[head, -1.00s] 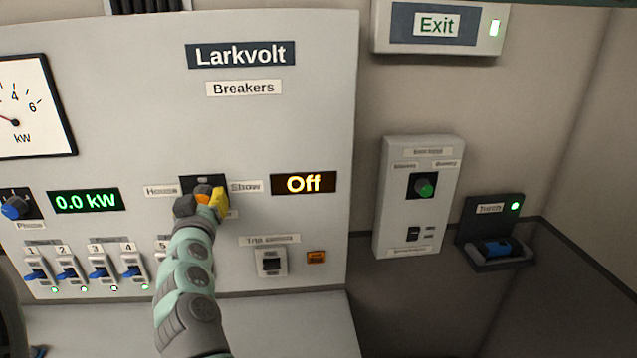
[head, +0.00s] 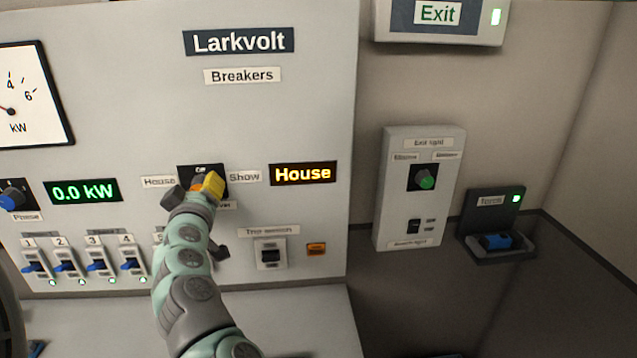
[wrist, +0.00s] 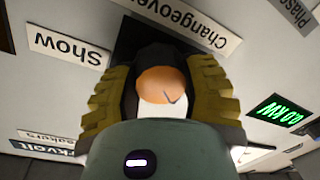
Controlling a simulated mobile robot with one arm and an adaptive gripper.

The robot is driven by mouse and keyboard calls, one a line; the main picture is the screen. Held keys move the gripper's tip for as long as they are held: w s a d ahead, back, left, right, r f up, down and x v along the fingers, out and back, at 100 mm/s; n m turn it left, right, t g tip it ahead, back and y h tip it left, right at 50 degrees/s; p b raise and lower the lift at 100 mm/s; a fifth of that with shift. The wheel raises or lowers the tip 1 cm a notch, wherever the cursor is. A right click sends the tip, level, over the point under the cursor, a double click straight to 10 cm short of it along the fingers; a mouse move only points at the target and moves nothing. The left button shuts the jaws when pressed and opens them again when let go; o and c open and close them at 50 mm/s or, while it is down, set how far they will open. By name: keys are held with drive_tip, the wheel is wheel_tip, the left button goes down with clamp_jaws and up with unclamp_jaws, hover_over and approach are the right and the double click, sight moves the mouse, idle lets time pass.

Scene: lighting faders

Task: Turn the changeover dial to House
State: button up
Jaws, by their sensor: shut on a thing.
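The changeover dial sits on a black plate (head: 201,170) between the House label (head: 159,181) and the Show label (head: 244,176) on the grey panel. In the wrist view the dial (wrist: 163,84) shows an orange face between the yellow-brown ribbed pads of my gripper (wrist: 160,100). My gripper (head: 197,187) is shut on the dial in the head view, where it hides most of the dial and its pointer. The display (head: 303,174) right of the dial reads House in orange.
A row of breakers with blue levers (head: 97,266) lies below left, near my arm. A Trip switch (head: 270,253) and small orange lamp (head: 316,249) are below right. A separate exit light box (head: 419,190) and torch holder (head: 498,245) stand further right.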

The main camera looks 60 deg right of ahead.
drive_tip(key=shift+d+n, duration=0.1)
drive_tip(key=shift+n, duration=0.9)
drive_tip(key=o, duration=1.2)
drive_tip(key=shift+v, duration=3.8)
